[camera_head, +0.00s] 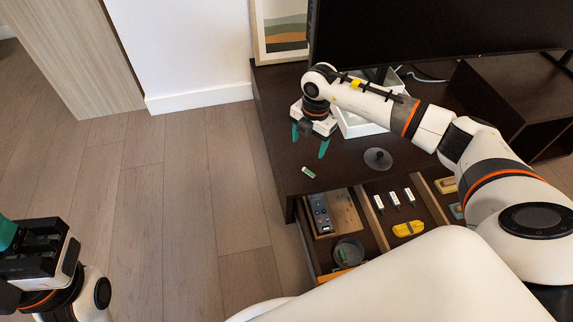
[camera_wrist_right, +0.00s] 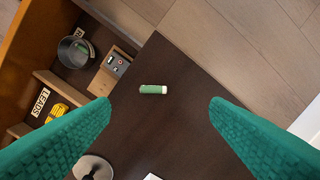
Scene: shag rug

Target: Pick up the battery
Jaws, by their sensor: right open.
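The battery (camera_head: 308,172), a small green cylinder with white ends, lies on the dark cabinet top near its left front edge. In the right wrist view the battery (camera_wrist_right: 153,89) lies between and beyond the two teal fingers, touching neither. My right gripper (camera_head: 309,142) is open and empty, pointing down above the cabinet top, a little behind the battery; its fingers also frame the right wrist view (camera_wrist_right: 160,101). My left gripper (camera_head: 8,234) is cut off at the left edge, over the floor and far from the battery; its jaw gap does not show.
An open drawer below the top holds a round dark cup (camera_head: 348,252) with a green item inside, a grey device (camera_head: 320,214), a yellow object (camera_head: 408,228) and several white labelled pieces.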

